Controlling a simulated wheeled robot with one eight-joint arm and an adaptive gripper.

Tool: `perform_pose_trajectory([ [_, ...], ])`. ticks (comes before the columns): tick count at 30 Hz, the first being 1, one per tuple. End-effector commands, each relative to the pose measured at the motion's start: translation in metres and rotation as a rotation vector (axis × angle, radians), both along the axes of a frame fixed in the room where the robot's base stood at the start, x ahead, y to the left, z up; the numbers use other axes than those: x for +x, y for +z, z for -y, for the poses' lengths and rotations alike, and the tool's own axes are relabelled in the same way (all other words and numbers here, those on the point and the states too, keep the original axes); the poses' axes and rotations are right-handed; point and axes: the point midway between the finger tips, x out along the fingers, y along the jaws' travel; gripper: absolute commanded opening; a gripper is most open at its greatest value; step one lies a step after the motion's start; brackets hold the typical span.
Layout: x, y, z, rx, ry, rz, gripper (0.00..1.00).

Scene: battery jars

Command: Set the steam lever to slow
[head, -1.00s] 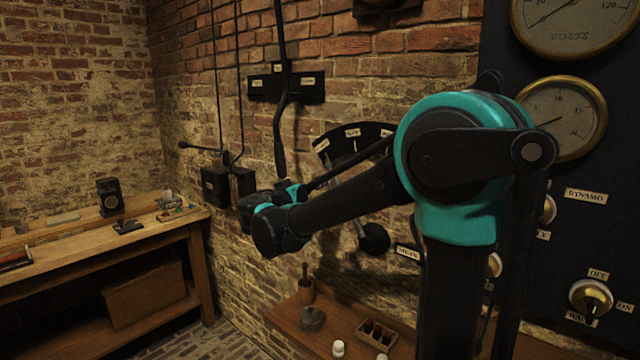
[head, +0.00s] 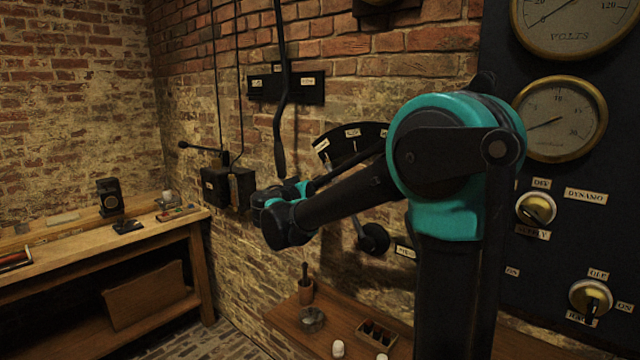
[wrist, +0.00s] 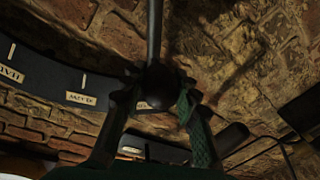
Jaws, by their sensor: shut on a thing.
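The steam lever shows in the wrist view as a dark rod (wrist: 154,35) ending in a round black knob (wrist: 155,88). My gripper (wrist: 154,98) has its fingers closed on either side of the knob. The curved dark label plate (wrist: 45,75) lies beside it to the left, with its lettering upside down. The label that seems to read SLOW (wrist: 80,98) is left of the knob. In the head view the plate (head: 335,152) is partly behind my arm. A round black pivot (head: 373,239) sits below it. The gripper and knob are hidden there.
A long black lever (head: 280,120) hangs on the wall, with dark boxes (head: 228,187) at its left. A wooden shelf (head: 290,318) with small jars is below. A gauge panel (head: 590,235) stands at the right and a workbench (head: 80,250) at the left.

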Motion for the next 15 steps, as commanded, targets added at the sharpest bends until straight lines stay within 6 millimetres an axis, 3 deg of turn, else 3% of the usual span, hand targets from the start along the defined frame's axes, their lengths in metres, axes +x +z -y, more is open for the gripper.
perform_pose_trajectory([
  [10,-0.001,0.001,0.001,0.004,0.0,0.004,0.0],
  [15,-0.013,0.01,0.013,0.058,-0.001,0.057,0.0],
])
